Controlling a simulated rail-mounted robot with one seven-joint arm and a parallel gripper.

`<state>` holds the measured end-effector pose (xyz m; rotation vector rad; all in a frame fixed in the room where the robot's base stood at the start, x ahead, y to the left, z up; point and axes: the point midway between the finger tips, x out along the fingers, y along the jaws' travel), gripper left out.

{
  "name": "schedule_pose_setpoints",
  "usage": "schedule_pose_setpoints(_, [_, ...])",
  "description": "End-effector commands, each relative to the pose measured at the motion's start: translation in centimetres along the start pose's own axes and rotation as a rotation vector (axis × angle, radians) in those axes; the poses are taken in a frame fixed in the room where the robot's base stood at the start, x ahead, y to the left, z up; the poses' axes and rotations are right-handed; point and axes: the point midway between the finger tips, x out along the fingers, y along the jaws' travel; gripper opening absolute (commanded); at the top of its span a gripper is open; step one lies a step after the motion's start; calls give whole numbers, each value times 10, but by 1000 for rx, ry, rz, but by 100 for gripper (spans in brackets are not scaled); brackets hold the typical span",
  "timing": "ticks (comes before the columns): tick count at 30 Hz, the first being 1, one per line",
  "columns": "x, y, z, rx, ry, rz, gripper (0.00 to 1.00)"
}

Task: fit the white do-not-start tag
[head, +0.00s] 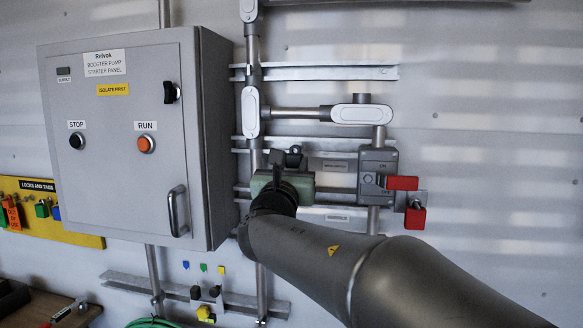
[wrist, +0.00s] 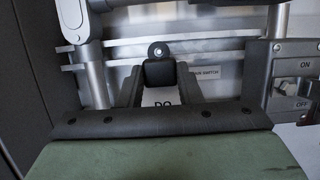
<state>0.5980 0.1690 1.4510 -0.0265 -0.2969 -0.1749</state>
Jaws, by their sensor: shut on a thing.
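The white do-not-start tag shows in the wrist view as a pale patch with the letters "DO" (wrist: 163,104) below my fingertips. My gripper (wrist: 159,73) is shut on the tag, and its eyelet end (wrist: 158,50) stands out beyond the fingers. Most of the tag is hidden behind my gripper. In the head view my gripper (head: 294,158) is just left of the grey isolator switch (head: 378,165). The switch has ON and OFF marks and a red handle (head: 402,183). A red padlock (head: 415,217) hangs at its lower right. The switch also shows at right in the wrist view (wrist: 288,85).
The grey starter panel (head: 120,190) stands out from the wall at left. Conduit (head: 252,105) and horizontal rails (head: 320,73) run behind my gripper. A yellow locks-and-tags board (head: 75,232) is at far left. The wall right of the switch is clear.

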Motion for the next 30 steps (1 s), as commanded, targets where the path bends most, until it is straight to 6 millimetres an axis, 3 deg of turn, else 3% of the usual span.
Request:
schedule_pose_setpoints(28, [37,0,-11,0,0,-1,8])
schedule_pose_setpoints(29, [37,0,-11,0,0,0,34])
schedule_pose_setpoints(30, [37,0,-11,0,0,0,46])
